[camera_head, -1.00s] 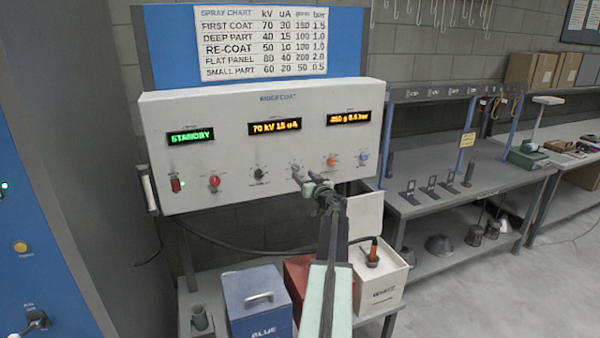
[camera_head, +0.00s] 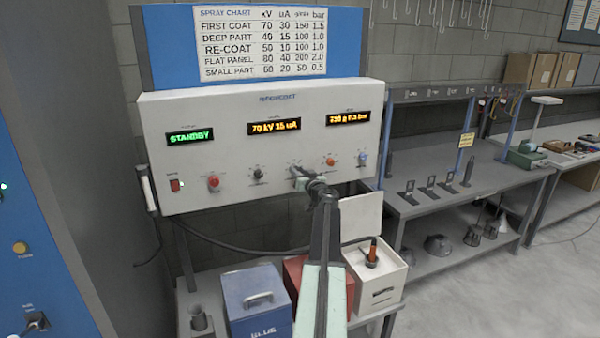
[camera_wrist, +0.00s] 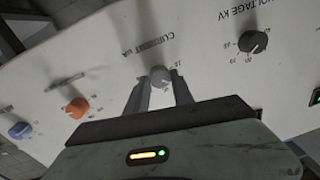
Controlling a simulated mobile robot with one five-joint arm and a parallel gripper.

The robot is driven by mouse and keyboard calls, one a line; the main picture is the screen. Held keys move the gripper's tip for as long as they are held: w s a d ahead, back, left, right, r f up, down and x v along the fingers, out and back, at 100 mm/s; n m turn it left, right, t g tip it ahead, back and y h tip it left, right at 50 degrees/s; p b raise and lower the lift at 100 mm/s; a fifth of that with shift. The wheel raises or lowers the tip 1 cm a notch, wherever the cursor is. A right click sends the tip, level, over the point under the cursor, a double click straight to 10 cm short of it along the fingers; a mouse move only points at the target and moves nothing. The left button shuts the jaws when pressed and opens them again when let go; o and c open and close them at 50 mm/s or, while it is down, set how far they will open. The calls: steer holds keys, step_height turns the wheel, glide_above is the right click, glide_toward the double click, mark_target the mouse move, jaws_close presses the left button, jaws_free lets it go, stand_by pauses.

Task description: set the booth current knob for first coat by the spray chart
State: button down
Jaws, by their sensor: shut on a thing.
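The spray chart (camera_head: 263,42) above the panel lists first coat as 70 kV and 30 uA. The white booth panel (camera_head: 215,150) has a middle display (camera_head: 274,127) showing 70 kV and a blurred uA figure that looks like 25. The grey current knob (camera_wrist: 160,75), labelled CURRENT UA, sits between my fingertips in the wrist view. My gripper (camera_wrist: 160,88) is shut on it. In the head view my gripper (camera_head: 301,178) reaches the panel and hides most of this knob. The knob's pointer is not clear.
The black voltage knob (camera_head: 258,175) is left of my gripper; orange (camera_head: 329,161) and blue (camera_head: 362,158) knobs are to its right. A red button (camera_head: 213,182) and red switch (camera_head: 176,185) are further left. Blue (camera_head: 255,300) and white (camera_head: 384,280) boxes stand below.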

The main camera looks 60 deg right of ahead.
steer(key=shift+s+f, duration=0.1)
steer(key=shift+s, duration=0.05)
steer(key=shift+a+m+h+b, duration=0.1)
steer(key=shift+m+h+b, duration=0.25)
steer(key=shift+m, duration=4.7)
steer(key=shift+a+m+h+b, duration=0.1)
steer(key=shift+m+h+b, duration=0.25)
steer(key=shift+m, duration=4.7)
steer(key=c, duration=1.1)
jaws_free()
steer(key=shift+d, duration=0.1)
